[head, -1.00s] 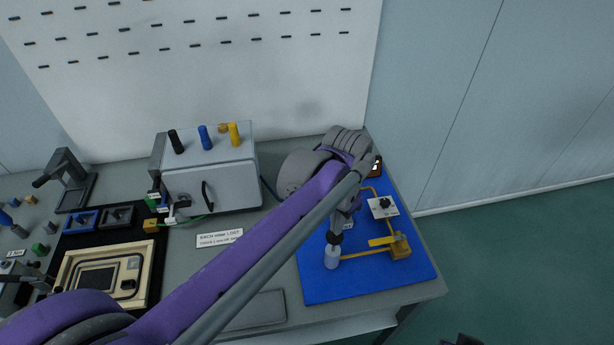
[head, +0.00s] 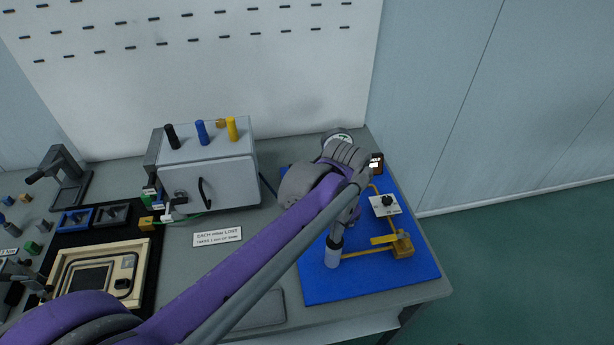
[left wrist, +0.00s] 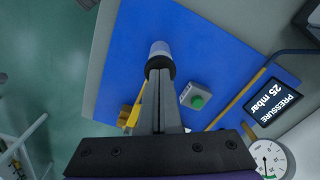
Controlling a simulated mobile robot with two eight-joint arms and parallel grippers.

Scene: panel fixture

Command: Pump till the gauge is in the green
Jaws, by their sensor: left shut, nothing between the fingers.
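The pump (head: 332,258) is a pale upright cylinder on the blue board, with a dark cap on top. It also shows in the left wrist view (left wrist: 160,47). My left gripper (head: 336,235) is shut and empty, pointing down at the cap; in the left wrist view its fingertips (left wrist: 158,72) appear to meet the cap, though contact is unsure. The round white gauge (left wrist: 267,158) is cut off at the lower right; its needle reading is too small to tell. In the head view the gauge (head: 338,137) is partly behind my arm. The pressure display (left wrist: 272,102) reads 25 mbar. My right gripper is out of view.
The blue board (head: 330,289) also carries yellow piping with a yellow block (head: 402,246) and a white plate with a black knob (head: 386,203). A green button (left wrist: 197,102) shows in the wrist view. A grey box (head: 212,180) with coloured pegs stands left of my arm.

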